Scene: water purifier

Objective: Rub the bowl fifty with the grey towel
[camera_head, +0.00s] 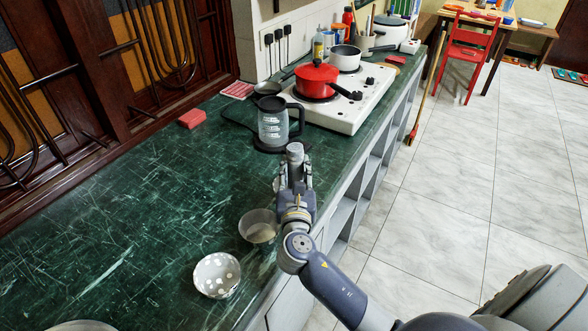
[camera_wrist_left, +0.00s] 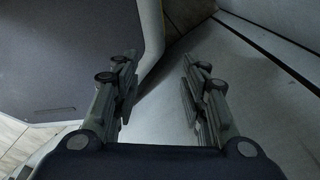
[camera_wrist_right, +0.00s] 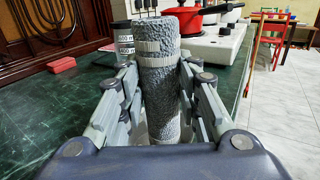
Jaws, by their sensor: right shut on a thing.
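The grey towel (camera_wrist_right: 158,75) is a rolled, textured upright cylinder with pale bands. My right gripper (camera_wrist_right: 160,92) is shut on it; in the head view the roll's top (camera_head: 295,152) sticks up past my right gripper (camera_head: 295,182), over the counter's front edge. A white bowl with a dotted pattern (camera_head: 217,275) and a translucent brownish bowl (camera_head: 258,227) stand on the counter, nearer than the gripper. I cannot tell which bowl is fifty. My left gripper (camera_wrist_left: 157,95) is open and empty in the left wrist view, and out of the head view.
A kettle (camera_head: 273,124) stands just beyond the right gripper. A red pot (camera_head: 316,80) and a white pot (camera_head: 345,57) sit on the white stove (camera_head: 350,105). A red block (camera_head: 192,118) lies at the back. The green counter's (camera_head: 120,220) left part is clear.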

